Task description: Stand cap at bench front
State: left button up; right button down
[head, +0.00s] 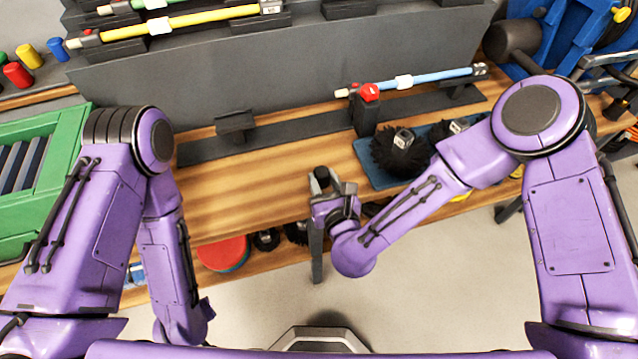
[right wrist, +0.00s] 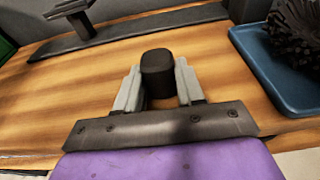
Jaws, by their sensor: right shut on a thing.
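The cap is a small dark, rounded block (head: 321,175) at the front of the wooden bench (head: 265,195). My right gripper (head: 322,186) is shut on it. The right wrist view shows the cap (right wrist: 157,72) between the two grey fingers (right wrist: 157,88), with bench wood around it. I cannot tell whether the cap's underside touches the bench. My left arm hangs at the left of the head view, and its gripper does not show clearly.
A blue tray (head: 372,175) with black round brushes (head: 398,152) lies right of the cap. A dark rack (head: 290,75) holding coloured rods stands behind. A green crate (head: 62,135) is at left. The bench left of the cap is clear.

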jog(key=shift+s+r, duration=0.15)
jog(key=shift+s, duration=0.25)
jog(key=shift+f, duration=0.2)
jog(key=c, duration=0.7)
grip_release()
jog(key=shift+w, duration=0.2)
jog(key=shift+s+r, duration=0.1)
jog(key=shift+r, duration=0.1)
pick_arm(q)
jog(key=shift+s+f, duration=0.1)
jog(key=shift+s, duration=0.15)
pick_arm(e)
jog(key=v, duration=1.2)
